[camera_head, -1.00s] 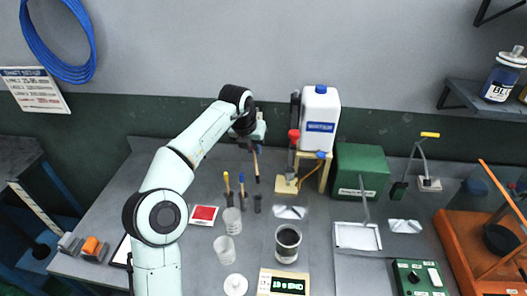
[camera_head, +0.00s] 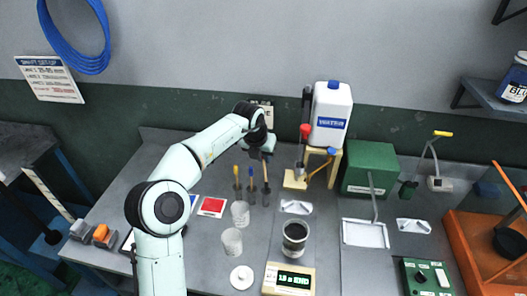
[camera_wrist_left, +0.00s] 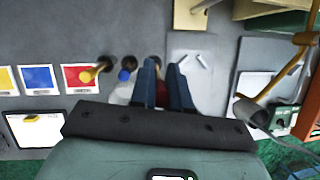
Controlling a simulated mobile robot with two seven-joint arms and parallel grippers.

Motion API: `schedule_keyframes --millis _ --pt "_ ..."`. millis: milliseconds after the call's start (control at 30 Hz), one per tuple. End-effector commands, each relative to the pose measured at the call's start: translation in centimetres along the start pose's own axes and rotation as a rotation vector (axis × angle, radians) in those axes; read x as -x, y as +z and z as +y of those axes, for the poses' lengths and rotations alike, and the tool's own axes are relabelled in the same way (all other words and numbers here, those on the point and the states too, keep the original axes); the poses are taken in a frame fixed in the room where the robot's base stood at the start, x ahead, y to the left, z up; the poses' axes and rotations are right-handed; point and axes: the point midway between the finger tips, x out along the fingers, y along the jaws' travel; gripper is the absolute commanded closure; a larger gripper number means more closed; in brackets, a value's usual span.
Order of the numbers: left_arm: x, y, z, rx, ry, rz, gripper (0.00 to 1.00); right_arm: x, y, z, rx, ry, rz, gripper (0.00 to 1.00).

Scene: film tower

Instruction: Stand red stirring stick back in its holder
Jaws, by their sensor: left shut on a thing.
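My left gripper (camera_head: 261,154) points down above the row of stick holders, shut on the red stirring stick (camera_head: 265,172). In the head view only its pale shaft shows below the fingers. In the left wrist view a red part (camera_wrist_left: 162,94) shows between my fingers (camera_wrist_left: 165,82). The shaft stands about upright, its lower end at the dark right-hand holder (camera_head: 266,198); how deep it sits inside I cannot tell. A yellow stick (camera_head: 237,174) and a blue stick (camera_head: 251,174) stand in the two holders to the left. My right gripper is out of view.
A red card (camera_head: 212,206) lies left of the holders. Clear cups (camera_head: 240,213) stand in front of them, with a dark-filled beaker (camera_head: 294,236) and a scale (camera_head: 288,280) nearby. A white jug (camera_head: 331,112) on a stand and a red-topped post (camera_head: 305,132) are to the right.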

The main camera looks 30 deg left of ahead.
Motion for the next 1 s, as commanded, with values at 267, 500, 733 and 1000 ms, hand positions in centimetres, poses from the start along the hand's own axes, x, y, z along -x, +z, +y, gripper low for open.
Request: schedule_keyframes --millis 267,500,733,1000 --pt "-2.1 -1.0 0.2 0.000 0.000 0.004 1.00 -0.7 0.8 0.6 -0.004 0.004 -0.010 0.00" --pt "-3.7 -1.6 0.3 -0.001 0.000 0.004 1.00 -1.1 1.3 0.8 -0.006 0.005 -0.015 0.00" --pt "-5.0 -2.0 0.4 -0.001 -0.001 0.004 1.00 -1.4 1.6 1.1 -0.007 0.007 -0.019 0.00" --pt "-5.8 -2.3 0.5 0.000 0.000 0.003 1.00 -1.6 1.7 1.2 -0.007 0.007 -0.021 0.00"
